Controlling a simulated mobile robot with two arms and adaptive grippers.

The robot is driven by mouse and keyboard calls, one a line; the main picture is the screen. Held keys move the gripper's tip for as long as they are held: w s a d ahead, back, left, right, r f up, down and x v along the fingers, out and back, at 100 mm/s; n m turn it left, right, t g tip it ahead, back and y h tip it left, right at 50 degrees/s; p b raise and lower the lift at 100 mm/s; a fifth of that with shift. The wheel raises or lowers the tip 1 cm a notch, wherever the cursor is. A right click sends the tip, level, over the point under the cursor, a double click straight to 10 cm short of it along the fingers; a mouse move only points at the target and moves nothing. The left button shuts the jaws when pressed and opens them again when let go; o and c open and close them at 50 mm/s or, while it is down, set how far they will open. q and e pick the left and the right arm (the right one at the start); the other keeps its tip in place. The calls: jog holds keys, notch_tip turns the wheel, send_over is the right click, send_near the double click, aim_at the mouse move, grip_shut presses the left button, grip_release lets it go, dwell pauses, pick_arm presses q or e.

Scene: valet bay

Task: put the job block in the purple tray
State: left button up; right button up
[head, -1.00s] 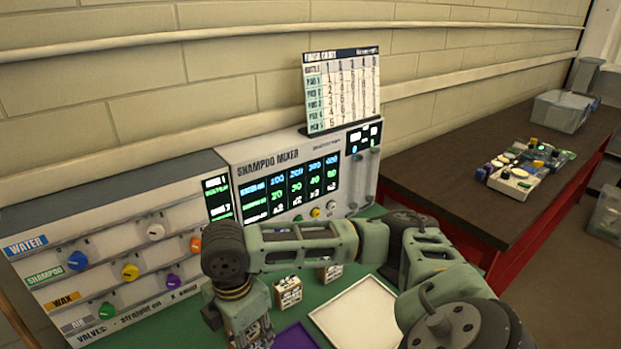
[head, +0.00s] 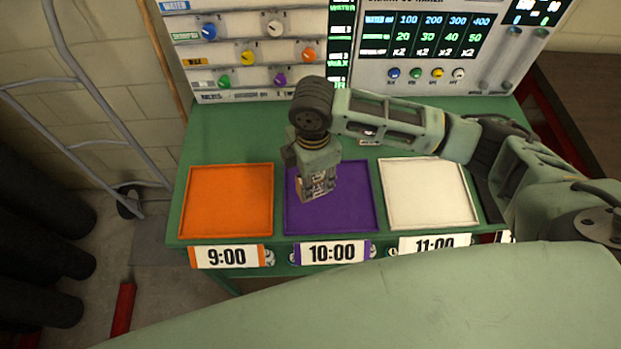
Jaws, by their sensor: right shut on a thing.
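The purple tray (head: 353,208) lies in the middle of the green table, above the 10:00 label. My right gripper (head: 318,185) points down over the left-centre part of this tray. It is shut on a small tan block (head: 302,188), taken to be the job block; its fingers hide most of the block. I cannot tell whether the block touches the tray floor. My left gripper is not in view.
An orange tray (head: 228,200) lies to the left and a white tray (head: 428,193) to the right. The mixer panel (head: 430,45) stands at the back. My right arm covers part of the table behind the white tray. A small labelled thing (head: 369,142) shows behind the purple tray.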

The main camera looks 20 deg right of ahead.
jog(key=shift+w+a+f, duration=0.2)
jog(key=shift+w+f, duration=0.55)
jog(key=shift+w, duration=0.15)
notch_tip(320, 180, down, 3)
jog(key=shift+f+p, duration=0.15)
jog(key=shift+p, duration=0.45)
jog(key=shift+f, duration=0.35)
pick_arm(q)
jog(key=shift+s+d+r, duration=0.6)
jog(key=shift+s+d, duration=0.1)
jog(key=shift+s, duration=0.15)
pick_arm(e)
jog(key=o, duration=1.2)
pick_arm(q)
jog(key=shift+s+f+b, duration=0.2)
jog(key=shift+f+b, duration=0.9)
pick_arm(e)
notch_tip(320, 180, up, 12)
jog(key=shift+r, duration=0.2)
